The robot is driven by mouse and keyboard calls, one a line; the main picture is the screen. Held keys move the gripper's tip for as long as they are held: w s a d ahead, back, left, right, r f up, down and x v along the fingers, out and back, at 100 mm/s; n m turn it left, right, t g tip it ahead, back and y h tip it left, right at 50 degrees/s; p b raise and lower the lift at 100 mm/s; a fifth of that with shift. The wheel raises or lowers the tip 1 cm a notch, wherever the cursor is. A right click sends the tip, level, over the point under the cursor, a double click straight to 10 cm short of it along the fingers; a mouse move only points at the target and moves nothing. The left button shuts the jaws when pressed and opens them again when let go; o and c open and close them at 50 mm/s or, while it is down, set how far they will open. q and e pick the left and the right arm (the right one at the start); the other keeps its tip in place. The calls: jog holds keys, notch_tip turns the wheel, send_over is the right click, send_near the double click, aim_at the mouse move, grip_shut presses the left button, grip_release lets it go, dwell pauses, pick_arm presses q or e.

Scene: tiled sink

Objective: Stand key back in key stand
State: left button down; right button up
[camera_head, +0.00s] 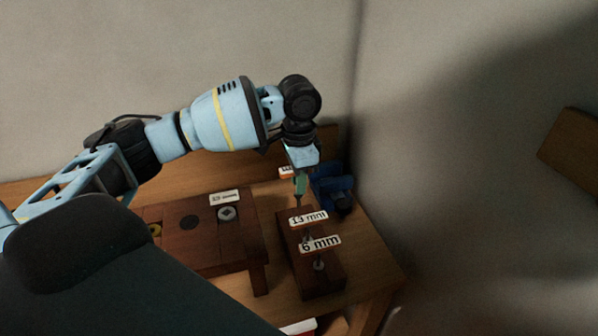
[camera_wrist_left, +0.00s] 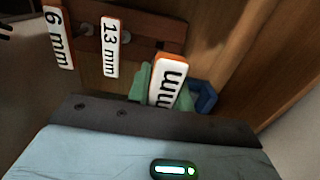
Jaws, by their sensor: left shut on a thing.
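The key stand (camera_head: 325,283) is a dark brown wooden block near the right end of the table. Tags reading 13 mm (camera_head: 308,218) and 6 mm (camera_head: 320,244) stand up from it; the wrist view shows both tags, 13 mm (camera_wrist_left: 110,47) and 6 mm (camera_wrist_left: 57,38). My left gripper (camera_head: 300,186) points down at the stand's far end, its green fingers shut on a key with a white-and-orange tag (camera_wrist_left: 167,82). My right gripper is not in view.
A brown wooden block with round inserts (camera_head: 200,250) and a label stands left of the key stand. A blue object (camera_head: 338,192) lies close to the right of my left gripper. The wall is just beyond, and the table's right edge is near.

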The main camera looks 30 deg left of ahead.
aim_at(299, 200)
pick_arm(q)
jog(key=shift+f, duration=1.85)
jog(key=shift+r, duration=0.1)
jog(key=shift+f, duration=2.4)
dwell(0.8)
jog(key=c, duration=1.2)
grip_release()
jog(key=shift+o, duration=0.2)
jog(key=shift+r, duration=0.1)
notch_tip(299, 200, up, 8)
jog(key=shift+f, duration=0.2)
